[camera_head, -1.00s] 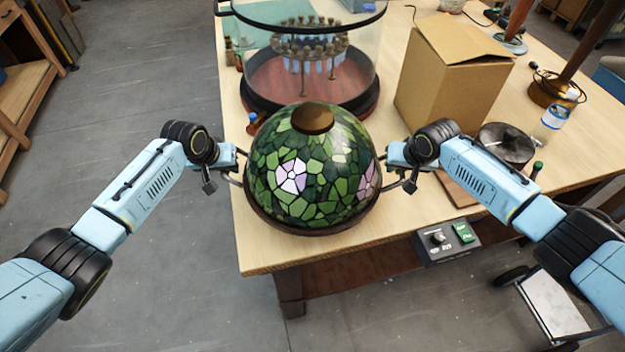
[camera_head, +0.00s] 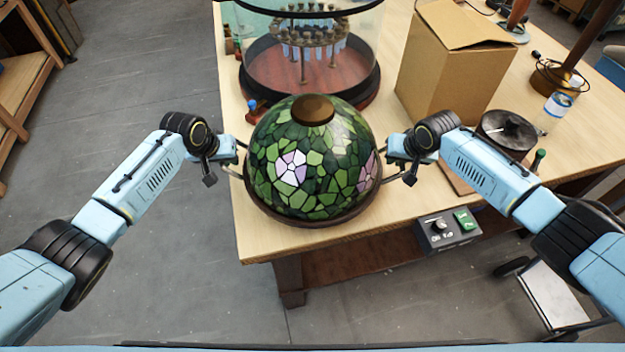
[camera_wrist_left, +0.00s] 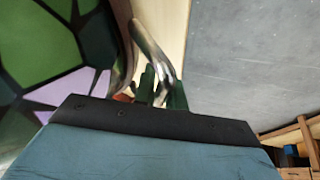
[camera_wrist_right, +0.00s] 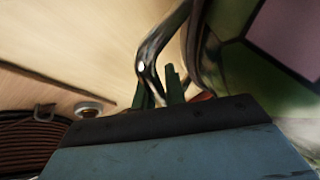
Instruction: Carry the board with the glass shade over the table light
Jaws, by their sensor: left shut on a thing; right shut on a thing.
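The green stained-glass shade (camera_head: 325,165) with pink and white flower patches and a brown cap sits on a dark round board (camera_head: 312,220) that shows as a rim under it. My left gripper (camera_head: 236,168) is shut on the metal handle at the board's left side; the handle also shows in the left wrist view (camera_wrist_left: 152,50). My right gripper (camera_head: 388,172) is shut on the handle at the right side; that handle shows in the right wrist view (camera_wrist_right: 152,58). The shade looks upright. A table light cannot be made out for certain; the shade hides the table behind it.
A glass case (camera_head: 310,60) with a small chandelier stands behind the shade. A cardboard box (camera_head: 455,75) and a dark round tin (camera_head: 507,132) stand to the right. A control box (camera_head: 448,232) hangs at the table's (camera_head: 400,222) front edge.

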